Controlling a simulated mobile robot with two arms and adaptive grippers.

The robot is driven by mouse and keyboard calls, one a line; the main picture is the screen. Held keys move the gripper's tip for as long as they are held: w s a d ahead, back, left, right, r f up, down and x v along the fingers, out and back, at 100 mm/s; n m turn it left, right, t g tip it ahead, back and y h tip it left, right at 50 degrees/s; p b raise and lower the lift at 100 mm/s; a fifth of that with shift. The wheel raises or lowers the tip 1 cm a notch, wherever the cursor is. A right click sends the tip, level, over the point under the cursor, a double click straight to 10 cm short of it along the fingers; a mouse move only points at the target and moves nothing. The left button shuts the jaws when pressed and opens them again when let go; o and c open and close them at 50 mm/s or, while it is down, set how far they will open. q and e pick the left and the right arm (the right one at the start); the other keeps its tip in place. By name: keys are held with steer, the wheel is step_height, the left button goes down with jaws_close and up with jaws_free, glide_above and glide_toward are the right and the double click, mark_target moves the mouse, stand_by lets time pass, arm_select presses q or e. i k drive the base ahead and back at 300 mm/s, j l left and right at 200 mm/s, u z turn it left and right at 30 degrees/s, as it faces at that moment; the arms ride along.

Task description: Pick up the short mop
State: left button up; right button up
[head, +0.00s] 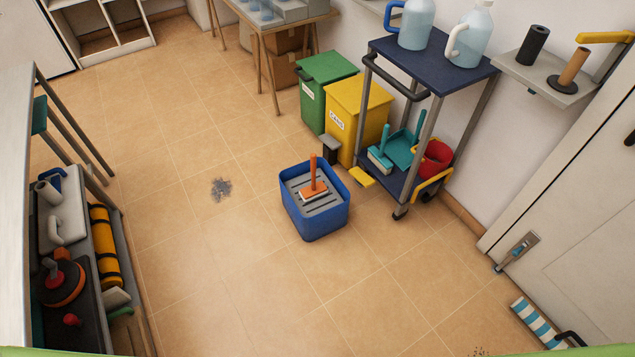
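A short orange-handled tool (313,187), which looks like the short mop, stands upright in a blue bin (318,222) on the tiled floor, near the middle of the head view. Its flat head is orange and pale and rests on a grey slotted insert inside the bin. The handle points up and is clear of other things. Neither of my grippers is in view.
A dark trolley (430,62) with jugs, a teal dustpan and a red bucket (435,158) stands behind right. Yellow (357,112) and green (325,85) bins stand behind. A loaded shelf (75,245) is at left. Floor in front is mostly clear; a dark grey patch (221,188) lies left.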

mark_target(315, 190)
steer(key=i+j+z, duration=0.1)
steer(key=z, duration=0.3)
steer(key=i+j+z, duration=0.1)
steer(key=z, duration=0.3)
steer(key=i+j+z, duration=0.1)
steer(key=z, duration=0.3)
steer(key=i+j+z, duration=0.2)
steer(key=j+z, duration=0.2)
steer(key=j, duration=0.95)
steer(key=j+z, duration=0.4)
steer(key=j, duration=1)
steer(key=i, duration=0.05)
